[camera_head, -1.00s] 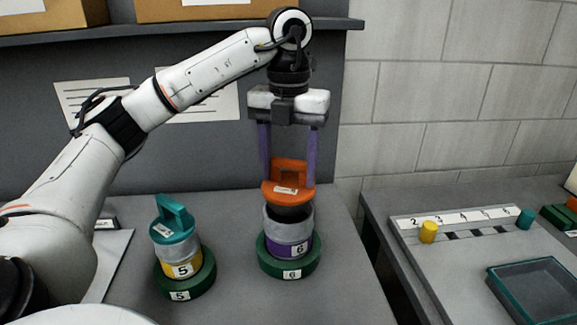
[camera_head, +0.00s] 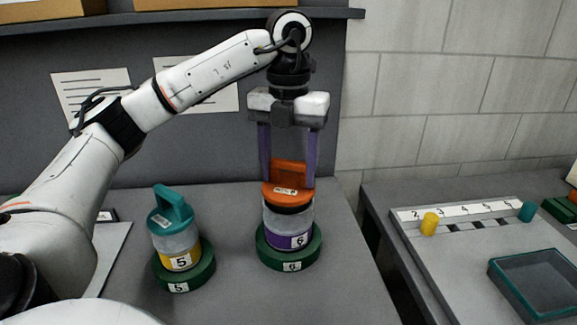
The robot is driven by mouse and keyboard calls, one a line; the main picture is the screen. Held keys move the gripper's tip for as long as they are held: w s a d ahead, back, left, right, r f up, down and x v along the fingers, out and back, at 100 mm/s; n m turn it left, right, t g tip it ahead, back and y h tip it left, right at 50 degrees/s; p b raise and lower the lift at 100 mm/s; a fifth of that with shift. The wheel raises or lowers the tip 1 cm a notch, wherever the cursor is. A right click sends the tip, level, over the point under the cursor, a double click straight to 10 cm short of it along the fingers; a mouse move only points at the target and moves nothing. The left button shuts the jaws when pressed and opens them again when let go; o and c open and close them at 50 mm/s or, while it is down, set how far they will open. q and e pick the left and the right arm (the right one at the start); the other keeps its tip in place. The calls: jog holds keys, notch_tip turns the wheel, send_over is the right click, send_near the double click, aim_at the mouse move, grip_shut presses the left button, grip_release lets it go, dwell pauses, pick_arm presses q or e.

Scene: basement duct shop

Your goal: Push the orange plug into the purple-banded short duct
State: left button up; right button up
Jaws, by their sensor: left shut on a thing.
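The orange plug (camera_head: 287,195) sits at the top mouth of the purple-banded short duct (camera_head: 289,224), with a dark strip showing between its orange rim and the duct. My left gripper (camera_head: 289,172) points straight down, its two purple fingers shut on the plug's orange handle. The duct is grey with a purple band labelled 6 and stands upright in a green round base (camera_head: 291,258), also labelled 6. How deep the plug's lower part reaches inside the duct is hidden. My right gripper is not in view.
A yellow-banded duct (camera_head: 180,258) with a teal plug (camera_head: 171,212) stands in another green base labelled 5, to the left. A numbered board (camera_head: 465,214) with yellow and teal pegs and a teal tray (camera_head: 535,284) lie on the right table.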

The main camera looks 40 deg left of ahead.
pick_arm(q)
jog(key=shift+f+b, duration=0.5)
jog(key=shift+f, duration=0.45)
jog(key=o, duration=1.7)
notch_tip(320, 180, up, 10)
jog(key=p, duration=0.4)
jog(key=shift+r+p, duration=0.2)
jog(key=shift+p, duration=0.2)
